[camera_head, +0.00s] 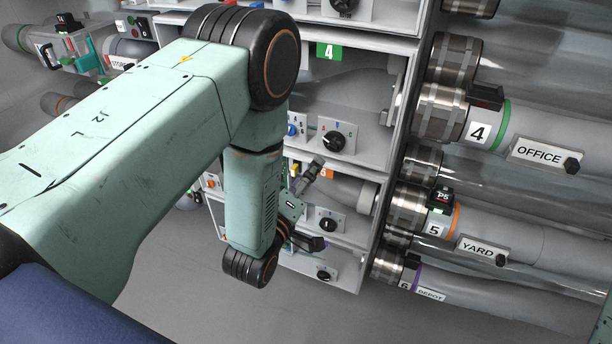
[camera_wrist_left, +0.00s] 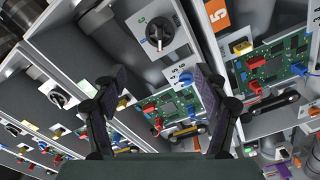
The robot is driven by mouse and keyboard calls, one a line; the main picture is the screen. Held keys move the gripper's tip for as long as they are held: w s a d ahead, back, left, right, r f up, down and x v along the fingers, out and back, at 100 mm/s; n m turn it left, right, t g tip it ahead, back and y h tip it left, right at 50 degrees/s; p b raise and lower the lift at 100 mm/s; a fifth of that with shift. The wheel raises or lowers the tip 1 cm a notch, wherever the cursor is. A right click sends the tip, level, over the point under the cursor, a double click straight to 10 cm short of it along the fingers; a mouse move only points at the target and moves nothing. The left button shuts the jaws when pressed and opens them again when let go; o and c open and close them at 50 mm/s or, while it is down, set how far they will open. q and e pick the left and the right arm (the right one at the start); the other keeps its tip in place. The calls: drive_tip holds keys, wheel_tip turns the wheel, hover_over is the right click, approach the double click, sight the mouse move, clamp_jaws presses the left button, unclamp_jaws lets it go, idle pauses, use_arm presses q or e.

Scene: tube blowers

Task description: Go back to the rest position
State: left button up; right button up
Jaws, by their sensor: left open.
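My pale green left arm comes in from the left in the head view and bends down in front of the cabinet (camera_head: 398,120). My left gripper (camera_head: 305,210) is small and partly hidden behind my forearm, close to the cabinet's lower bays. In the left wrist view my left gripper (camera_wrist_left: 160,105) has its two dark fingers wide apart, with nothing held between them. Beyond the fingers is a green circuit board (camera_wrist_left: 180,103) with red and blue connectors. My right gripper is not in view.
Tubes with numbered collars run along the right: OFFICE (camera_head: 540,150), YARD (camera_head: 482,248) and DEPOT (camera_head: 432,294). Knob panels (camera_head: 337,137) face out of the bays. Another board (camera_wrist_left: 275,65) lies right in the wrist view. The grey floor (camera_head: 200,310) below is open.

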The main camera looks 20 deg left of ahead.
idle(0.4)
use_arm(q)
drive_tip(key=s+a+f+m+g, duration=0.1)
drive_tip(key=s+f+m+g, duration=0.8)
drive_tip(key=f, duration=0.5)
drive_tip(key=s+f+m+g, duration=0.1)
drive_tip(key=s+g, duration=0.3)
drive_tip(key=s, duration=0.9)
drive_tip(key=s+a+f+m+g, duration=0.1)
drive_tip(key=s+f+g, duration=0.2)
drive_tip(key=s, duration=1)
drive_tip(key=shift+a+f+g+y, duration=0.3)
drive_tip(key=shift+f+g, duration=0.1)
drive_tip(key=shift+g, duration=0.6)
